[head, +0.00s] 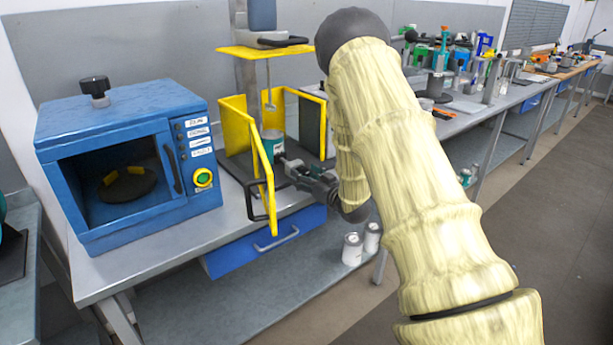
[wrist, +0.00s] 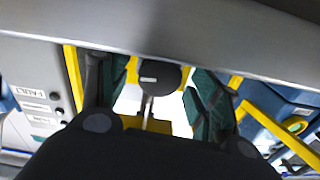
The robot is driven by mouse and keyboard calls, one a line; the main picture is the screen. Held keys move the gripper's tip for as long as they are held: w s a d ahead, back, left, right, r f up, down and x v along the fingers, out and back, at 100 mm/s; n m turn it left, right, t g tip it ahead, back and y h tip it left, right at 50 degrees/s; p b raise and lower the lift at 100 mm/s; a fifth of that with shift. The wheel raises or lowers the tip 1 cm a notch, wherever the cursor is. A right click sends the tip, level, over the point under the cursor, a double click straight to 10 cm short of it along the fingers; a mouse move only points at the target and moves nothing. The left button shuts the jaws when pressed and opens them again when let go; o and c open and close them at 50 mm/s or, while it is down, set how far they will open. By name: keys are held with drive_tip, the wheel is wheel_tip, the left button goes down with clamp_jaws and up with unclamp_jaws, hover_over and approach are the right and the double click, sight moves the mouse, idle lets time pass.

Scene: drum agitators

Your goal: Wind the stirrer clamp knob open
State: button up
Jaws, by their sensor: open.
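The stirrer stands inside a yellow-framed guard (head: 262,168) in the head view, with its thin shaft (head: 268,85) hanging over a teal and white can (head: 272,147). My gripper (head: 290,164) reaches in from the right, low in front of the can. In the wrist view a round black knob (wrist: 159,76) with a white mark shows ahead on a thin stem. My gripper (wrist: 157,92) is open, its fingers apart on either side of the knob in the picture. I cannot tell whether either finger touches it. In the head view the knob is not clear beside my gripper.
A blue oven-like machine (head: 130,160) stands left on the bench (head: 120,272). The guard's black handle (head: 264,205) is close to my gripper. A blue drawer (head: 265,240) is below the bench, and white cans (head: 352,249) are on the shelf. Open floor (head: 545,200) lies right.

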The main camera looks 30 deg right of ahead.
drive_tip(key=c, duration=1)
drive_tip(key=shift+c, duration=0.2)
drive_tip(key=n+b, duration=0.2)
drive_tip(key=shift+f+n, duration=0.1)
drive_tip(key=shift+n, duration=0.2)
drive_tip(key=shift+n+b, duration=0.85)
drive_tip(key=shift+n, duration=0.85)
